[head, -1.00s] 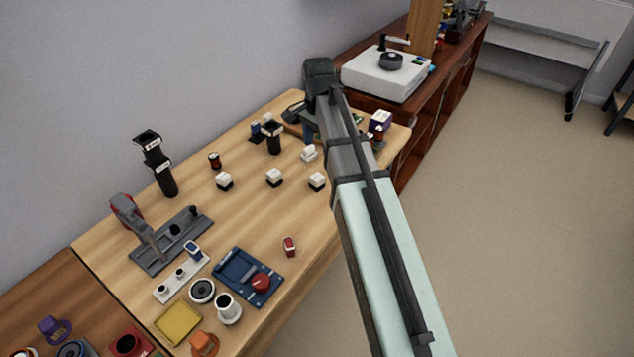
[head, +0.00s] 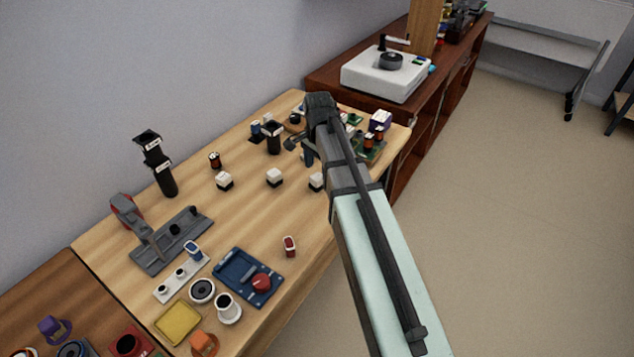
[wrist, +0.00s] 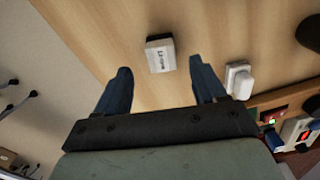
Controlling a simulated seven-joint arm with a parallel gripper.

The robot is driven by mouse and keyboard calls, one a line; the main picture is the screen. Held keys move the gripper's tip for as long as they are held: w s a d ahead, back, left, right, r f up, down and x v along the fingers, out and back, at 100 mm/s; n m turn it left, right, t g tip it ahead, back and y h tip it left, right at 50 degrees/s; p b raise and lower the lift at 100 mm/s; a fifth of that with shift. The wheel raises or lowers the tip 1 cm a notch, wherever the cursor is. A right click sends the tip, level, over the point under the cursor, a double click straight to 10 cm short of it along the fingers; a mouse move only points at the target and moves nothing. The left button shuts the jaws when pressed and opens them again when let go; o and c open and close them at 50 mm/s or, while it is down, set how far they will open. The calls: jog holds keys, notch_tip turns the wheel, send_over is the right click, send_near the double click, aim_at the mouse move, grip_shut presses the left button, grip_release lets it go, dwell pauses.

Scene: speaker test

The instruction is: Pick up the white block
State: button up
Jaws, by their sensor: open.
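Three small white-topped blocks with dark bases stand in a row on the wooden table: a left one (head: 224,181), a middle one (head: 274,178) and a right one (head: 316,181), partly covered by my arm. My gripper (head: 301,152) is open and empty above the table, behind the right block. In the wrist view, a white block with dark lettering (wrist: 160,54) shows in the gap between my open fingertips (wrist: 160,66), apart from both. I cannot tell for certain which block of the row it is. A rounded white piece (wrist: 239,80) lies just right of the right finger.
A black cylinder (head: 274,138) stands behind the middle block, and a small dark-red one (head: 215,160) further left. Green circuit boards (head: 372,150) lie right of my arm. A red-topped piece (head: 289,246) sits in front. The table between the blocks is clear.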

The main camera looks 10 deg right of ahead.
aim_at(317, 176)
jog(key=shift+a+f, duration=0.15)
jog(key=shift+f, duration=2.4)
jog(key=shift+c, duration=0.5)
jog(key=c, duration=1)
jog(key=shift+r, duration=0.1)
